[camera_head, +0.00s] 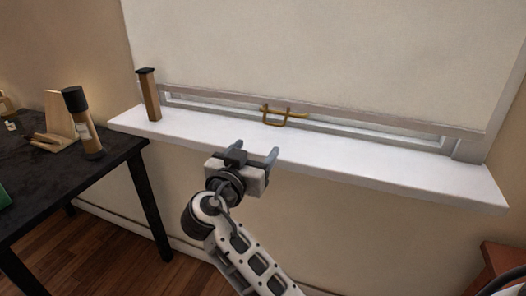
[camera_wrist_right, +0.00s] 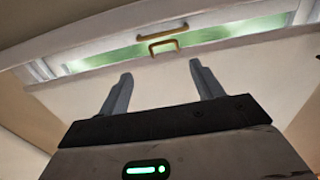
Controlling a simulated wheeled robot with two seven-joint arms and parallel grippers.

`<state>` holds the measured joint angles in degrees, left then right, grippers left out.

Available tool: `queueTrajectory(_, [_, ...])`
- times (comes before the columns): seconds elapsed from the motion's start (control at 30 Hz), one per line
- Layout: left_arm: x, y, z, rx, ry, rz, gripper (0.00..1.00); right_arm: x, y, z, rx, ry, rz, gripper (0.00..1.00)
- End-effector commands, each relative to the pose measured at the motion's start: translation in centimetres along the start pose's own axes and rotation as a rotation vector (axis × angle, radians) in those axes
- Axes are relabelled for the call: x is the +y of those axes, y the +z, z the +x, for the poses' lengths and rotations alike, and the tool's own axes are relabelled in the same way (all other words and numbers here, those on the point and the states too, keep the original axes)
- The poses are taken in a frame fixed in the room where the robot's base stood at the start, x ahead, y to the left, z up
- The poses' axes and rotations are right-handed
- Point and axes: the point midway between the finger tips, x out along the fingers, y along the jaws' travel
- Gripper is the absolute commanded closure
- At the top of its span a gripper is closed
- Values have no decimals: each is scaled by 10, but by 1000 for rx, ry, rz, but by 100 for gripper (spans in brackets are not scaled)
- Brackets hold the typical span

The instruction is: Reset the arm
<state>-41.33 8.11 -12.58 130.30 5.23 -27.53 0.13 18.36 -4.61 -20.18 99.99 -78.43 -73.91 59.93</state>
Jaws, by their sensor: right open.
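My right gripper (camera_head: 254,154) is open and empty, just in front of the white window sill (camera_head: 330,155). In the right wrist view its two grey fingers (camera_wrist_right: 161,72) are spread wide with nothing between them. A gold handle (camera_head: 285,117) is at the bottom of the window, beyond the gripper and apart from it. The handle also shows above the fingertips in the wrist view (camera_wrist_right: 165,43). My right arm reaches up from the bottom of the head view. My left gripper is not in view.
A tall brown object with a dark top (camera_head: 149,94) stands at the sill's left end. A dark table (camera_head: 75,172) at left holds a black-capped bottle (camera_head: 85,122) and a wooden stand (camera_head: 62,118). A reddish wooden piece (camera_head: 502,262) is at lower right.

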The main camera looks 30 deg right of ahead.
Motion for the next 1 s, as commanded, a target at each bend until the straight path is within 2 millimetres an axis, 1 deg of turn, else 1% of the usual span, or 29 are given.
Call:
queueTrajectory(0.1, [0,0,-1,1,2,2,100,-1,0,-3,0,1,0,34])
queueTrajectory(0.53, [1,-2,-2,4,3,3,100,-1,0,-2,0,0,-1,34])
queueTrajectory(0.57, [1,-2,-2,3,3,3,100,-1,1,-2,-3,-3,-4,34])
queueTrajectory(0.63, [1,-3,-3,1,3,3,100,0,10,-3,-27,-27,-30,34])
queueTrajectory(0.67, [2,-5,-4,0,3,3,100,0,17,-4,-49,-49,-49,34])
queueTrajectory(0.73, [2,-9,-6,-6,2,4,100,1,44,-10,-124,-131,-121,34])
queueTrajectory(0.77, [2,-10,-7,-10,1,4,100,2,59,-15,-166,-182,-159,34])
queueTrajectory(0.8, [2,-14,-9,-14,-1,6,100,6,82,-25,-230,-263,-211,34])
queueTrajectory(0.83, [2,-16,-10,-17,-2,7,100,9,99,-34,-277,-332,-251,34])
queueTrajectory(0.87, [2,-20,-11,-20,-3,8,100,14,116,-47,-325,-407,-285,34])
queueTrajectory(0.9, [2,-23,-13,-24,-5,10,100,21,136,-66,-384,-510,-322,34])
queueTrajectory(0.97, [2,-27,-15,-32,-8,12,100,34,159,-97,-456,-657,-353,34])
queueTrajectory(1.0, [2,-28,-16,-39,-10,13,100,44,169,-118,-494,-747,-359,34])
